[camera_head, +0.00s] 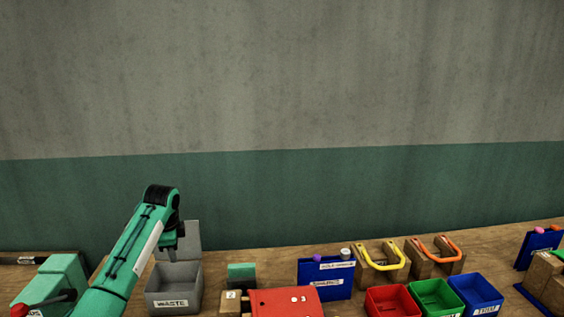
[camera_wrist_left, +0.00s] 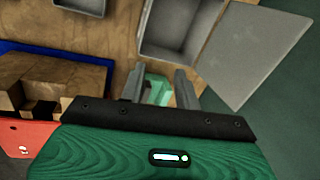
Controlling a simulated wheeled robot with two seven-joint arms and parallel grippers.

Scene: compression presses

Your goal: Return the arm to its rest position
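My left arm (camera_head: 135,250) is green and reaches up from the lower left in the head view. Its gripper (camera_head: 172,254) points down in front of the open lid of the grey waste bin (camera_head: 174,304). In the left wrist view the two grey fingers (camera_wrist_left: 161,88) stand apart, and I see nothing held between them. A teal block (camera_wrist_left: 158,90) shows between and beyond the fingers; it appears to stand on the table, where the head view also shows a teal block (camera_head: 241,272). My right gripper is not in view.
A red press (camera_head: 285,303) stands right of the bin. A blue board (camera_head: 326,284), two wooden stands with yellow (camera_head: 382,266) and orange (camera_head: 436,254) handles, and red (camera_head: 392,304), green (camera_head: 437,300) and blue (camera_head: 476,295) bins are farther right. Above the table is open space before the wall.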

